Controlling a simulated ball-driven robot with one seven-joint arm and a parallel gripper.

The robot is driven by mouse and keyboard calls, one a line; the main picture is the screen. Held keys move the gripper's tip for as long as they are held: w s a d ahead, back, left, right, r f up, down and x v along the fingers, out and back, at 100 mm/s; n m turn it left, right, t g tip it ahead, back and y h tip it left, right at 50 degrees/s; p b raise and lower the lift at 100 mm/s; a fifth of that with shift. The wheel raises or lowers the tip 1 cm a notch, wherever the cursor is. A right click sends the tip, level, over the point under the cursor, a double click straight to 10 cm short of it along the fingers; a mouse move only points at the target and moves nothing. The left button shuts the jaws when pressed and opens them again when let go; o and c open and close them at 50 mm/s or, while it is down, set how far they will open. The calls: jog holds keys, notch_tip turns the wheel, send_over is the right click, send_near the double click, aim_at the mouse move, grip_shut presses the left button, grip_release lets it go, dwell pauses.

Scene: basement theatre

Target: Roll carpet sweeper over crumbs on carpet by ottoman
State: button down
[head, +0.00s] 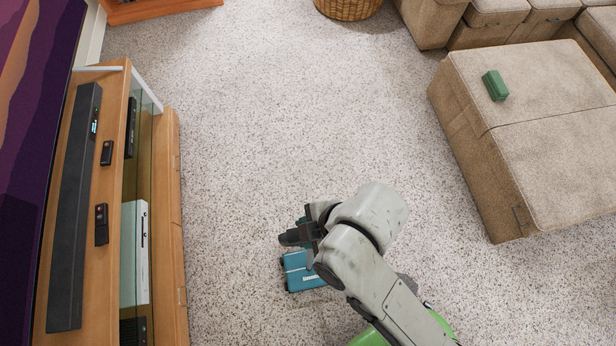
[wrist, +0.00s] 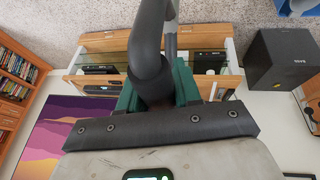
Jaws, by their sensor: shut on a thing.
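The blue carpet sweeper (head: 302,272) has its head on the speckled carpet (head: 290,130), just below my gripper in the head view. My gripper (head: 306,234) is shut on the sweeper's dark handle; the wrist view shows this thick dark grip (wrist: 150,62) between the jaws. A blue piece, apparently the sweeper head (wrist: 297,7), shows at the wrist view's top right corner. The beige ottoman (head: 548,160) stands to the right, well apart from the sweeper. I cannot make out crumbs against the carpet's speckle. My arm hides part of the carpet beside the sweeper.
A green case (head: 495,85) lies on the ottoman. A wooden media cabinet (head: 170,215) with a soundbar (head: 75,210) and remotes runs along the left. A sofa (head: 490,22) and a wicker basket (head: 347,8) stand at the back. The carpet between cabinet and ottoman is open.

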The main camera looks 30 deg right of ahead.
jog(key=shift+w+d+f, duration=0.1)
jog(key=shift+w+d, duration=0.2)
jog(key=shift+w, duration=0.65)
jog(key=shift+w+d, duration=0.25)
jog(key=shift+w, duration=0.65)
jog(key=shift+w+d+f, duration=0.1)
jog(key=shift+w+d, duration=0.2)
jog(key=shift+w, duration=0.75)
jog(key=shift+w+d+f, duration=0.1)
jog(key=shift+w+d, duration=0.2)
jog(key=shift+w, duration=0.55)
jog(key=shift+w+d, duration=0.35)
jog(key=shift+w, duration=0.5)
jog(key=shift+w+d+f, duration=0.1)
jog(key=shift+w+d, duration=0.2)
jog(key=shift+w, duration=0.55)
jog(key=w+d+r, duration=0.1)
jog(key=w, duration=0.4)
jog(key=shift+w+d+r, duration=0.15)
jog(key=shift+w+d, duration=0.25)
jog(key=shift+w, duration=0.1)
